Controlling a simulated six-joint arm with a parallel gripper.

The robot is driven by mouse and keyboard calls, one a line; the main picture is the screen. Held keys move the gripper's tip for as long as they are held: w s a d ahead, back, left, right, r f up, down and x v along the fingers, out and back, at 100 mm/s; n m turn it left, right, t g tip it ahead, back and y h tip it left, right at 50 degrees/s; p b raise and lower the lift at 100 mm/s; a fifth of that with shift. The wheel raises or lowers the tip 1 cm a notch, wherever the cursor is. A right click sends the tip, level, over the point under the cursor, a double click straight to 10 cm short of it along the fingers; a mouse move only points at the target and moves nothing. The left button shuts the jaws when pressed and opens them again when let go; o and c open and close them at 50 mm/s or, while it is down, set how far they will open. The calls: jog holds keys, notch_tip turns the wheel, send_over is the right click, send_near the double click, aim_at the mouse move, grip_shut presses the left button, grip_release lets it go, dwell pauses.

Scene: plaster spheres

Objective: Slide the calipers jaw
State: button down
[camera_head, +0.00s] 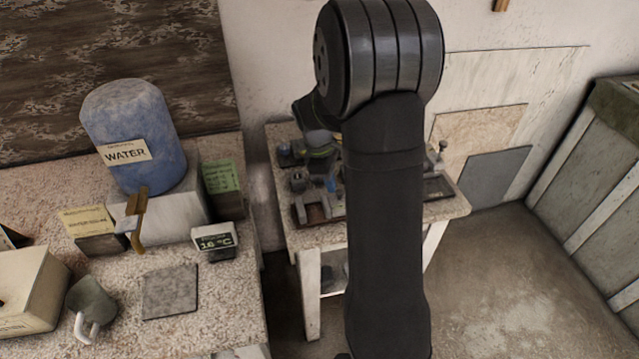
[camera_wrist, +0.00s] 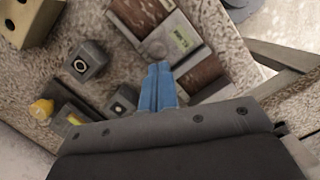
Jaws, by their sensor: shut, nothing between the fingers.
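My gripper (camera_wrist: 158,82) shows its blue fingers shut together with nothing between them, in the wrist view. They point at a grey device with brown panels and a green label (camera_wrist: 180,40), just beyond the fingertips. This may be the calipers, but I cannot tell for sure, nor which part is the jaw. I cannot tell whether the fingertips touch it. In the head view the blue fingertips (camera_head: 331,184) show beside my dark arm, low over the small side table (camera_head: 455,207). My arm hides the middle of that table.
Dark blocks with round tops (camera_wrist: 86,62) and a yellow knob (camera_wrist: 41,110) lie left of the fingers. A tan block with holes (camera_wrist: 30,20) is at the upper left. A left bench (camera_head: 225,285) holds a blue water container (camera_head: 135,120) and a mug (camera_head: 90,305). The right floor is clear.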

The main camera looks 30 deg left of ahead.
dwell(0.3)
jog(key=s+a+r, duration=0.3)
jog(key=a+r, duration=0.4)
jog(key=r, duration=0.3)
jog(key=shift+h, duration=0.5)
jog(key=x, duration=0.9)
jog(key=shift+w+d+f, duration=0.1)
jog(key=shift+w+f, duration=0.1)
jog(key=shift+w, duration=0.1)
jog(key=shift+w+d+f, duration=0.2)
jog(key=shift+d, duration=0.35)
jog(key=shift+w+d+f, duration=0.2)
jog(key=shift+d, duration=0.4)
jog(key=shift+w+d+f, duration=0.1)
jog(key=shift+d, duration=0.3)
jog(key=shift+w+d+f, duration=0.1)
jog(key=shift+w+d, duration=0.05)
jog(key=shift+d, duration=0.25)
jog(key=shift+w+d+f, duration=0.1)
jog(key=shift+w+d, duration=0.15)
jog(key=shift+d, duration=0.25)
